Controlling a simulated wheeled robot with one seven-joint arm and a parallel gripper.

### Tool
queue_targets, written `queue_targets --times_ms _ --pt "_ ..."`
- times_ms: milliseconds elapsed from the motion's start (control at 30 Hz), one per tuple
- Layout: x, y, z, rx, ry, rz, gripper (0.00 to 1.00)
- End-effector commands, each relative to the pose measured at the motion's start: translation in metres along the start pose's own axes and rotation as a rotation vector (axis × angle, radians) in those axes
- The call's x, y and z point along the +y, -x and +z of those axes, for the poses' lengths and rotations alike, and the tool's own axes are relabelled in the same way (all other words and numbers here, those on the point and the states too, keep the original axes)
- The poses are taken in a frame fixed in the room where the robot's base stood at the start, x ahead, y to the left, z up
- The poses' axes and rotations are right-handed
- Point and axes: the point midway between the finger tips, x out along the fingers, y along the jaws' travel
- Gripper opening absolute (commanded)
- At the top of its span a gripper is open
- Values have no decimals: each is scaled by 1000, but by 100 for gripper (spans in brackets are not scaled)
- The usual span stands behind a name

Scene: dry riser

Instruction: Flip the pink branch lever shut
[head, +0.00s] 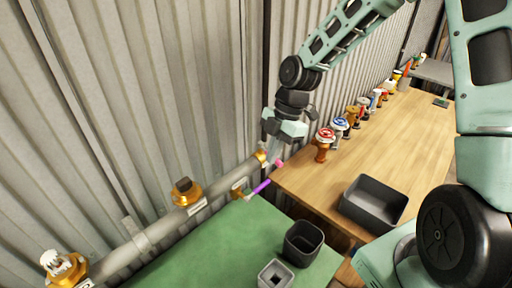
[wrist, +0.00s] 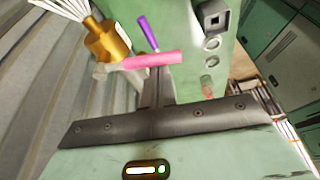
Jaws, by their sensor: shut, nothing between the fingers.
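The pink branch lever (head: 280,164) sticks out from the brass fitting at the far end of the grey pipe, beside the table edge. In the wrist view the pink lever (wrist: 155,60) lies crosswise at the tips of my gripper (wrist: 158,75); I cannot tell whether they touch. My gripper (head: 274,151) is shut and empty, pointing down at the lever in the head view. A purple lever (head: 262,186) sits on a nearer branch of the pipe; it also shows in the wrist view (wrist: 148,33).
The grey pipe (head: 155,234) runs along the corrugated wall with other brass fittings (head: 186,191). A row of coloured valves, including a red-topped one (head: 324,142), stands on the wooden table (head: 420,135). Dark bins (head: 303,243) (head: 373,203) stand on the green and wooden surfaces.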

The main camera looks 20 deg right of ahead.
Motion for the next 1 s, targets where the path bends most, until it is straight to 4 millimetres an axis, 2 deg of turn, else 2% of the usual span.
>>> queue_targets --times_ms 400,1000 --pt "-1 5 11 0 163 -60 0" --pt "-1 4 12 -1 181 -66 0"
